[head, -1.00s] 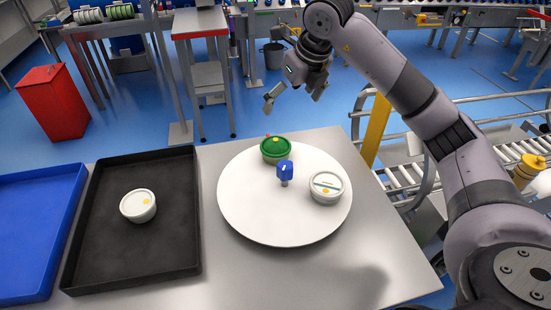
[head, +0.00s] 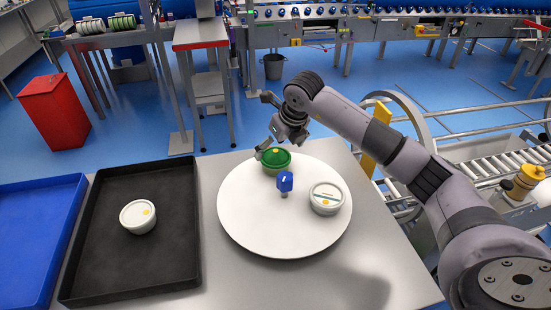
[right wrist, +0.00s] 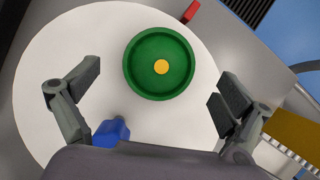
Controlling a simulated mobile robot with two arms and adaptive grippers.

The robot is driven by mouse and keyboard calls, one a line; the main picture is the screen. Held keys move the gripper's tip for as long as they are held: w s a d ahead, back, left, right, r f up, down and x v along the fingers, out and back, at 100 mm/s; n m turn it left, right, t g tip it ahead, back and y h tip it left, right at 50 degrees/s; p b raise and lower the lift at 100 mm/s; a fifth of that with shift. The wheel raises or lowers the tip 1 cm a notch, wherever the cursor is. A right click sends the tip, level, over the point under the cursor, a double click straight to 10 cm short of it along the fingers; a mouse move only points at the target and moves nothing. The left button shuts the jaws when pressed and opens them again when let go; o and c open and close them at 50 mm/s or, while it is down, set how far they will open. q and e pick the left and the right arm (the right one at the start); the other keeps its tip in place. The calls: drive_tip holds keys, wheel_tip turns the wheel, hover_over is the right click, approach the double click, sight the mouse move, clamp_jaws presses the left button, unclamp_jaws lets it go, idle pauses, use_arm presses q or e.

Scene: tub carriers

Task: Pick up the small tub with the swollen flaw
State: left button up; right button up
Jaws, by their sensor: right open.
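A green tub (head: 277,163) with a yellow dot on its lid stands at the far side of the white round turntable (head: 255,225). In the right wrist view the green tub (right wrist: 160,62) shows from above, with a raised rim around the lid. A white tub (head: 326,199) with a stripe and an orange dot stands on the turntable's right side. My right gripper (head: 281,149) is open and empty above the green tub. My left gripper is out of view.
A blue knob (head: 285,182) on a grey stem stands mid-turntable, between the tubs. The black tray (head: 80,235) and a blue tray (head: 35,240) lie to the left. A small red tab (right wrist: 190,12) is at the turntable's edge. A roller conveyor (head: 480,175) runs at right.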

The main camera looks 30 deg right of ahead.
sight(277, 153)
drive_tip(key=shift+f, duration=0.35)
drive_tip(key=p+x, duration=0.1)
drive_tip(key=x, duration=0.2)
drive_tip(key=shift+f+p, duration=0.35)
drive_tip(key=shift+p, duration=0.05)
drive_tip(key=shift+w+f, duration=0.1)
drive_tip(key=shift+f, duration=0.35)
drive_tip(key=shift+r, duration=0.1)
drive_tip(key=c, duration=1.3)
drive_tip(key=shift+c, duration=0.5)
drive_tip(key=shift+r, duration=0.1)
